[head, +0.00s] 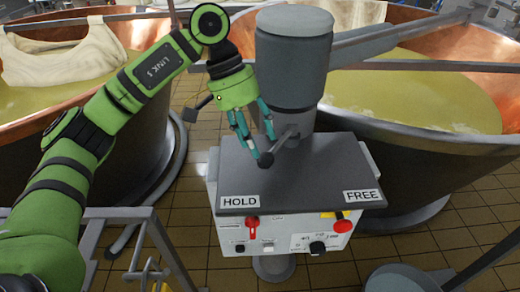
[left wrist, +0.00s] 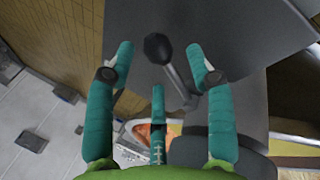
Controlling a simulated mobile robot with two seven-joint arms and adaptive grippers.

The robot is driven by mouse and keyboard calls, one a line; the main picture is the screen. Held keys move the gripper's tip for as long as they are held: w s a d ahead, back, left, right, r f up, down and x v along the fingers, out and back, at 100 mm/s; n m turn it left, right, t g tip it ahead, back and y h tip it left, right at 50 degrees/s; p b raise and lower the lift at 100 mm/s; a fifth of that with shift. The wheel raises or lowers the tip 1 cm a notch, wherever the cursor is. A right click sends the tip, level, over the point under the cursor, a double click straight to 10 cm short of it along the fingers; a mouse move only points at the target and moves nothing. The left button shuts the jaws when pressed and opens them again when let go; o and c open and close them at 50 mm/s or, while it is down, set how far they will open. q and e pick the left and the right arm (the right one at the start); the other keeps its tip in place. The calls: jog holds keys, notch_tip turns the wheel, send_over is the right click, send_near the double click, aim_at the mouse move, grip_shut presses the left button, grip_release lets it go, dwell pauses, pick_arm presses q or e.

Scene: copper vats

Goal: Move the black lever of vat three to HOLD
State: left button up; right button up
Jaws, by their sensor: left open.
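The black lever (head: 283,143) sticks out from the base of a grey column, its dark round knob (head: 266,160) over the left half of the grey panel top (head: 300,178). The HOLD label (head: 240,202) is at the panel's front left and the FREE label (head: 362,196) at its front right. My left gripper (head: 256,138) is open at the lever. In the left wrist view, the knob (left wrist: 158,48) and its rod show between the open teal fingers (left wrist: 160,60); contact cannot be told. No number three shows. My right gripper is out of view.
Copper vats with yellowish liquid stand left (head: 150,95) and right (head: 435,140). The grey column (head: 292,60) rises behind the panel. Metal rails stand at lower left (head: 145,222). Tiled floor lies between.

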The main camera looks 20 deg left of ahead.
pick_arm(q)
jog(key=v, duration=0.8)
